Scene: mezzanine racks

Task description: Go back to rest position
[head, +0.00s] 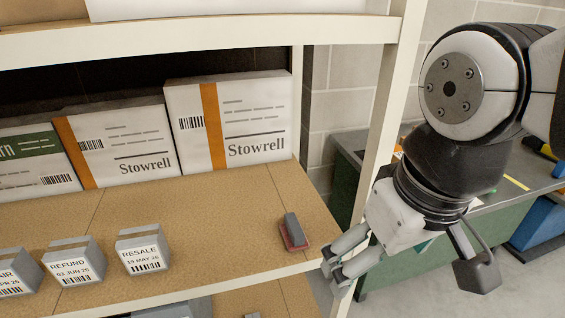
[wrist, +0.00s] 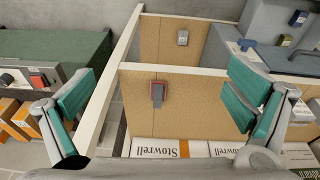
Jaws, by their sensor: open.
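My gripper (head: 336,266) is beside the right front corner of the shelf board in the head view. It is open, and nothing is between its fingers. In the wrist view my gripper (wrist: 160,98) has its two teal-padded fingers spread wide on either side of the picture. A small dark grey block with a red base (head: 293,232) stands on the shelf, left of my gripper and apart from it. The same block (wrist: 158,93) shows in the wrist view on the brown board, between the fingers' lines of sight.
The shelf board (head: 200,215) holds Stowrell boxes (head: 230,120) at the back and small labelled boxes (head: 143,250) at the front. A pale rack post (head: 382,115) stands close to my arm. A green bench (head: 400,268) is behind my arm.

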